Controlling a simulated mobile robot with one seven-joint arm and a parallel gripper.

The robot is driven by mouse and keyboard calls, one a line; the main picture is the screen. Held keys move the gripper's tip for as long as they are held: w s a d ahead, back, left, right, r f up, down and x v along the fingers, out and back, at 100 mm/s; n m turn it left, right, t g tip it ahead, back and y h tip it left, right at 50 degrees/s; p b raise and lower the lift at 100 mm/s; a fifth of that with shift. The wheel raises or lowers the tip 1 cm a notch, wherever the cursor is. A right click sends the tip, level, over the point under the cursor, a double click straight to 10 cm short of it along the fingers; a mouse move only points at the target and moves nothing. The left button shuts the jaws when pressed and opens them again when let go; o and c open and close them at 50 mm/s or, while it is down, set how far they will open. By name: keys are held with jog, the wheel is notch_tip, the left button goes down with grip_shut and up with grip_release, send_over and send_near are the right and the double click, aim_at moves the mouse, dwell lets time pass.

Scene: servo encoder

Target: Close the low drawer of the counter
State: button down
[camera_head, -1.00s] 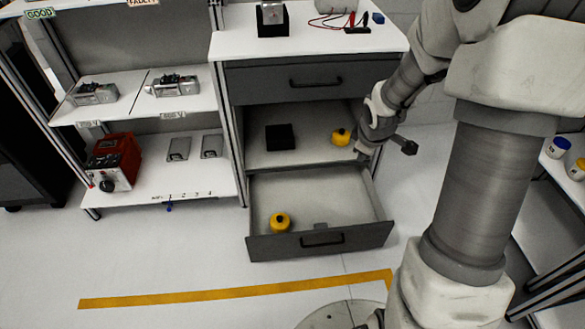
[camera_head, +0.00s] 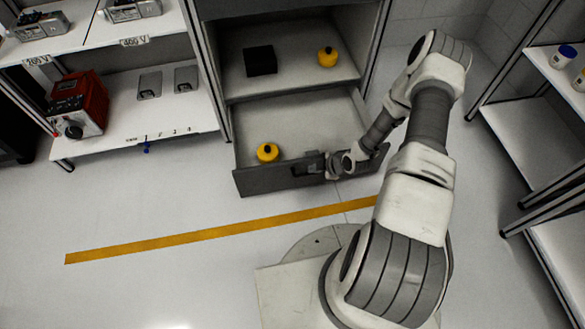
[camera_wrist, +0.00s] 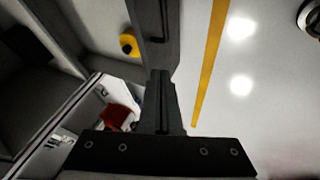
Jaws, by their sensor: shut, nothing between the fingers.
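The low drawer (camera_head: 262,180) of the counter is pulled out, with its dark front panel facing me. A yellow round object with a black top (camera_head: 268,153) lies inside it at the left. My gripper (camera_head: 312,166) is shut and empty at the drawer front, by its handle. In the head view my gripper and wrist cover part of the handle and the right part of the front. In the wrist view the shut fingers (camera_wrist: 161,76) point along the dark drawer front (camera_wrist: 146,30). I cannot tell whether they touch it.
The open compartment (camera_head: 290,80) above the drawer holds a black box (camera_head: 260,60) and another yellow object (camera_head: 327,57). Shelves stand at left, with a red device (camera_head: 80,104), and at right (camera_head: 525,130). The floor with a yellow stripe (camera_head: 215,232) is clear before the drawer.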

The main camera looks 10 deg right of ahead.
notch_tip(320, 180, down, 2)
jog(key=a, duration=0.1)
jog(key=b, duration=0.5)
send_near(295, 174)
jog(key=w+a+f, duration=0.1)
jog(key=a+f, duration=0.3)
jog(key=w, duration=0.1)
jog(key=w+b, duration=0.1)
jog(key=w, duration=0.1)
jog(key=shift+w+d+r, duration=0.1)
jog(key=shift+w+d, duration=0.1)
jog(key=shift+w, duration=0.15)
jog(key=shift+w+r, duration=0.1)
jog(key=shift+w, duration=0.25)
